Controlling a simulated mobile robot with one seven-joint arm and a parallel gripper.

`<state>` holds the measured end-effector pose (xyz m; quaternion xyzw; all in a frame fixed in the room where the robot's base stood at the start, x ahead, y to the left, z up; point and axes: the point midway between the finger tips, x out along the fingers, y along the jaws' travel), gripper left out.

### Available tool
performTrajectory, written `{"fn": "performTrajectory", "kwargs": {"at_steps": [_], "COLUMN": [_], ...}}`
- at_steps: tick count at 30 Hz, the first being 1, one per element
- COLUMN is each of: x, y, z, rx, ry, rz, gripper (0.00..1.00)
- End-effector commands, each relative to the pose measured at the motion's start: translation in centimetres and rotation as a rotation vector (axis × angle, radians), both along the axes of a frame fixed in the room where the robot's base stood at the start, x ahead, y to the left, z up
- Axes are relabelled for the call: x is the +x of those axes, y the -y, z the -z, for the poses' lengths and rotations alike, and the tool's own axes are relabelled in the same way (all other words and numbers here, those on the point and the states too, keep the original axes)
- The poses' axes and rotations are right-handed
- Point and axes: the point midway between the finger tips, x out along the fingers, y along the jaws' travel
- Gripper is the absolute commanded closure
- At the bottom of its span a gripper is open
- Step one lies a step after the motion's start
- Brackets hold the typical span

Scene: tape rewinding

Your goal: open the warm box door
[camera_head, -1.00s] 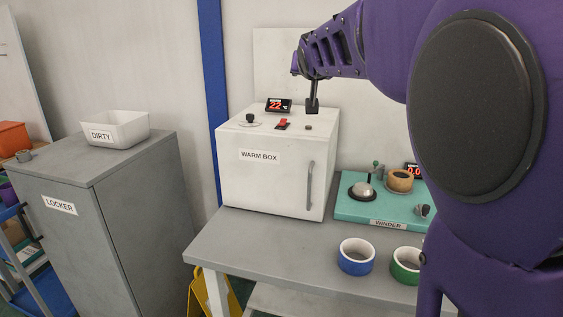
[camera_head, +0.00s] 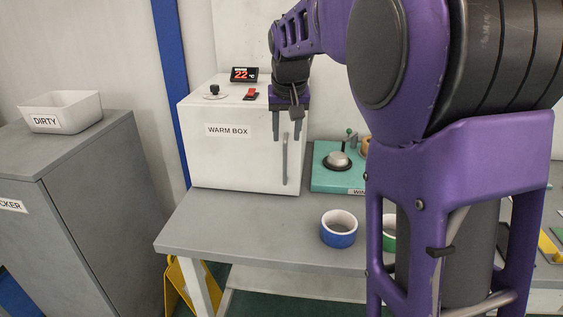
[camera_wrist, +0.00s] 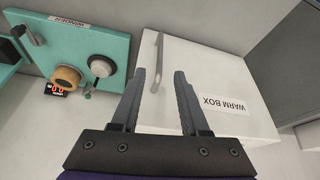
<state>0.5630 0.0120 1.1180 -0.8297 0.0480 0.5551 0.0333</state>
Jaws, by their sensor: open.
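The warm box (camera_head: 225,155) is a white box on the grey table, with its door closed and a "WARM BOX" label on the front. Its grey vertical handle (camera_head: 285,160) is at the right side of the door. My gripper (camera_head: 287,136) is open with its fingers pointing down, in front of the upper handle in the head view. In the wrist view the box front (camera_wrist: 205,75) and the handle (camera_wrist: 157,62) lie beyond the open fingers (camera_wrist: 160,85). I cannot tell whether a finger touches the handle.
The teal winder (camera_head: 325,178) stands right of the box. A blue tape roll (camera_head: 338,230) and a partly hidden green one (camera_head: 389,234) are on the table (camera_head: 225,225). A grey locker (camera_head: 95,200) with a white "DIRTY" bin (camera_head: 62,112) stands left. Table space before the door is clear.

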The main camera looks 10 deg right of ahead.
Motion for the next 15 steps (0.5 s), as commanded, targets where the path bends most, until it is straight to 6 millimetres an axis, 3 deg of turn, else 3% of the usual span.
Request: {"fn": "performTrajectory", "kwargs": {"at_steps": [1, 9, 15], "x": [0.4, 2.7, 4.0], "y": [0.1, 0.3, 0.5], "z": [1.4, 6.8, 9.7], "rx": [-0.001, 0.000, -0.001], "ry": [-0.005, -0.002, 0.000], "rz": [0.001, 0.001, 0.000], "gripper": [0.55, 0.55, 0.55]}}
